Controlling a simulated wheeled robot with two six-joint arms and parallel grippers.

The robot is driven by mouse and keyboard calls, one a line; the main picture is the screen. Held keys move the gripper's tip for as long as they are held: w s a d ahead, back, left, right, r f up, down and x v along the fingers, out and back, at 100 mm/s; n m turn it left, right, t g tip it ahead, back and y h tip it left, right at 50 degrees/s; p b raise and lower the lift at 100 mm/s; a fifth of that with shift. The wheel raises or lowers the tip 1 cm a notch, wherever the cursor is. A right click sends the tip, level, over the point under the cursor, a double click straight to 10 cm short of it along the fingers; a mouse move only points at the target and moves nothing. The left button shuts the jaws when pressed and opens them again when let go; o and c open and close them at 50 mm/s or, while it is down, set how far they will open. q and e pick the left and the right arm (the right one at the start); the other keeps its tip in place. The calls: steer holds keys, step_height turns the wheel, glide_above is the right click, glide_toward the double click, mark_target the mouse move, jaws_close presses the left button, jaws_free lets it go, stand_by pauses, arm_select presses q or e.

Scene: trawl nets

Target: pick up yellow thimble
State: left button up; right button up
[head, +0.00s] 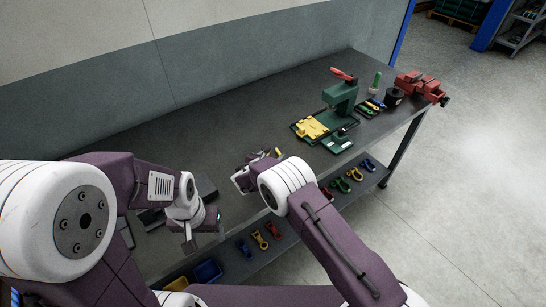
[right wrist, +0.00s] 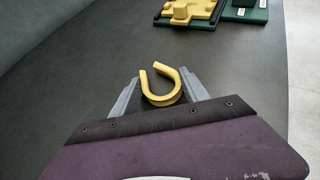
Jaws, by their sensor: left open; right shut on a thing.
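The yellow thimble (right wrist: 160,101) is a U-shaped loop with its open end pointing away in the right wrist view. It sits between the two grey fingers of my right gripper (right wrist: 160,80), which is shut on it. In the head view my right gripper (head: 258,162) is over the middle of the bench, and a bit of the yellow thimble (head: 277,152) shows beside it, mostly hidden. Whether the thimble touches the bench I cannot tell. My left gripper (head: 192,240) is open and empty near the bench's front left.
On the dark bench (head: 215,125), a green press (head: 342,98) with a red handle stands beside a yellow block (head: 313,126). A red vise (head: 420,87) and a black pot (head: 394,97) are at the far right end. Coloured shackles (head: 355,174) lie on the lower shelf. The bench's back middle is clear.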

steer(key=r, duration=0.4)
steer(key=shift+s+r+b, duration=0.2)
steer(key=shift+b, duration=0.15)
steer(key=s+d+r+b, duration=0.1)
steer(key=s+d+r, duration=0.2)
steer(key=s+r, duration=0.3)
steer(key=s, duration=0.4)
steer(key=shift+s+d+r+b, duration=0.3)
steer(key=shift+s+d, duration=0.05)
steer(key=shift+d, duration=0.05)
